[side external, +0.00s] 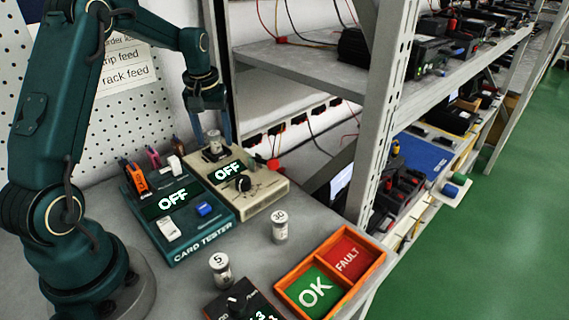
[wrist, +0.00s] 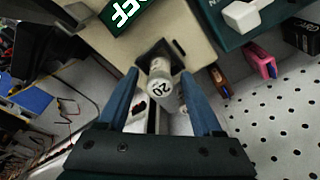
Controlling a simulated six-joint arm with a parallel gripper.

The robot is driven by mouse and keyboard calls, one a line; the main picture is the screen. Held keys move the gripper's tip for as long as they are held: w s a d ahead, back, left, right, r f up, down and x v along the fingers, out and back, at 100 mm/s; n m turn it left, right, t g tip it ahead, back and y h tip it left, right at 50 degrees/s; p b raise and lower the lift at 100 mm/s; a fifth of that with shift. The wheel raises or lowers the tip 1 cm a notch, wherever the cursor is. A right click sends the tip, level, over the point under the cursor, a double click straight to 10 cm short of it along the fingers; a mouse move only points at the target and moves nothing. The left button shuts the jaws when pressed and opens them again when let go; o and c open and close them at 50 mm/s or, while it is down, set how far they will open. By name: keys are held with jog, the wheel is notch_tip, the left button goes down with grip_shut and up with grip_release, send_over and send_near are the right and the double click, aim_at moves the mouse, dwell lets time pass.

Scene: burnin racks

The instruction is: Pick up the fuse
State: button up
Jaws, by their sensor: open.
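A white cylindrical fuse (side external: 214,143) stands upright in a dark holder at the back of the beige tester (side external: 262,197). In the wrist view, the same fuse (wrist: 160,88) shows the number 20 on its end. My gripper (side external: 213,130) is open and points down over it. In the wrist view, the blue fingers of my gripper (wrist: 160,78) lie on either side of the fuse, with gaps visible. I cannot tell whether either finger touches it. Two more fuses stand on the bench, one marked 30 (side external: 280,226) and one marked 5 (side external: 221,270).
The teal card tester (side external: 190,238) stands left of the beige one, with several coloured cards (side external: 135,180) behind. An orange sorting tray (side external: 333,290), marked OK and FAULT, sits at the front right. A metal rack post (side external: 385,110) rises behind it. A black meter (side external: 240,303) stands in front.

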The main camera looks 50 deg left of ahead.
jog(key=shift+f, duration=0.6)
grip_shut()
jog(key=shift+r, duration=0.15)
